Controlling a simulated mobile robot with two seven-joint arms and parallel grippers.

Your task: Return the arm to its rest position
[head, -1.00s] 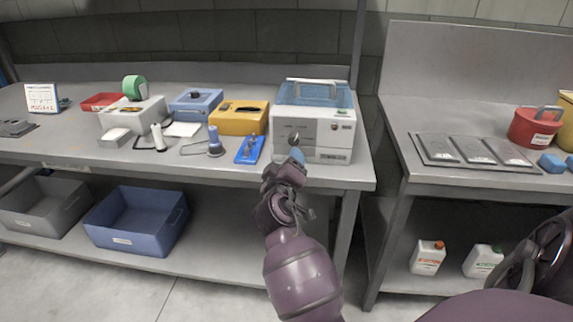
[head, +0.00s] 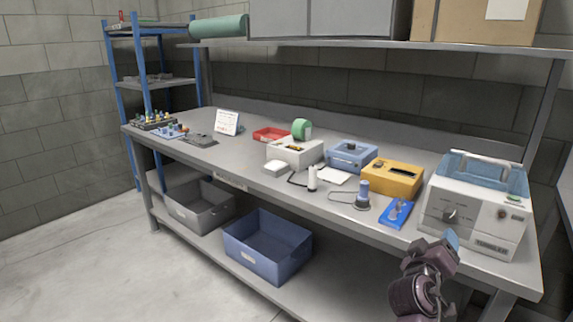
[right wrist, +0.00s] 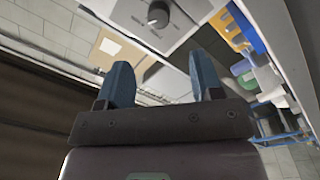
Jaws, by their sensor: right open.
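My right gripper (head: 451,239) is at the lower right of the head view, in front of the lower front of the white tumbler machine (head: 471,218) with a blue lid. In the right wrist view its two blue fingers (right wrist: 163,82) stand apart with nothing between them. The machine's white front with its dark knob (right wrist: 158,14) shows past the fingers. I cannot tell whether a fingertip touches the machine. My left gripper is out of view.
The grey workbench (head: 230,172) carries a yellow box (head: 392,180), a blue box (head: 352,156) and a blue tool (head: 396,213) beside the machine. A blue bin (head: 268,246) and a grey bin (head: 199,206) stand on the lower shelf. Floor at the left is clear.

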